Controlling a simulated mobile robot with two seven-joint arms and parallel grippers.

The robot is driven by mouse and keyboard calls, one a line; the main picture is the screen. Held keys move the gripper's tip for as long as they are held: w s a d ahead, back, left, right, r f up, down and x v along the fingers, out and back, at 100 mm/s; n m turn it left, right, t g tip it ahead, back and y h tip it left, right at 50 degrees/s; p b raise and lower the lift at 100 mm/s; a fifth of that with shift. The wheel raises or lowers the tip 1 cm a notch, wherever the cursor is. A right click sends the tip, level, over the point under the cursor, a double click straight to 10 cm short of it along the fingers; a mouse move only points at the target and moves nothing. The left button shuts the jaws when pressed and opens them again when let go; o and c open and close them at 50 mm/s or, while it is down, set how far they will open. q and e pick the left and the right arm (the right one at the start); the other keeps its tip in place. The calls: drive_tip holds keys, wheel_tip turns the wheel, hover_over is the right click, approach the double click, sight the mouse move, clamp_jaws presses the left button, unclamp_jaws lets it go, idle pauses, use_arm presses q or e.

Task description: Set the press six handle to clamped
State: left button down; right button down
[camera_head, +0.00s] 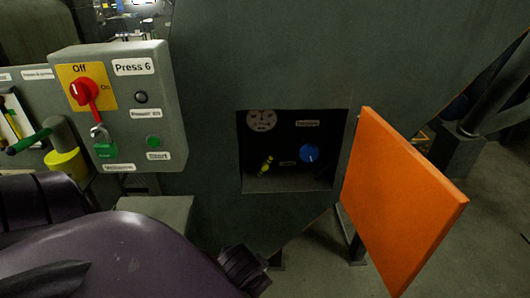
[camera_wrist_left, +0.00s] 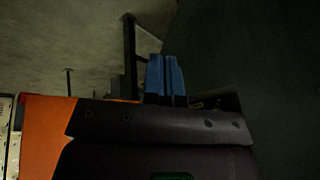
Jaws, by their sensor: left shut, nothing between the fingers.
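The grey control box labelled Press 6 (camera_head: 140,95) is at the upper left of the head view. Inside a dark square recess (camera_head: 290,184) in the press wall are a small tilted yellow handle (camera_head: 266,164), a round blue knob (camera_head: 310,152) and a pale gauge (camera_head: 261,121). The small labels beside them are too blurred to read surely. My left arm crosses the lower left of the head view, below the recess; its fingertips do not show there. In the left wrist view my left gripper (camera_wrist_left: 165,78) has its blue fingers together and empty. My right gripper is out of view.
An orange door panel (camera_head: 402,205) stands open at the recess's right side; it also shows in the wrist view (camera_wrist_left: 45,135). A grey ledge (camera_head: 160,205) lies below the box.

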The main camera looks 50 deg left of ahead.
use_arm(q)
wheel_tip(320, 180, down, 6)
drive_tip(key=w+d+m+t+h, duration=0.1)
drive_tip(key=w+d+t+h, duration=0.1)
drive_tip(key=t, duration=0.6)
drive_tip(key=shift+w+d, duration=0.3)
drive_tip(key=shift+d, duration=0.05)
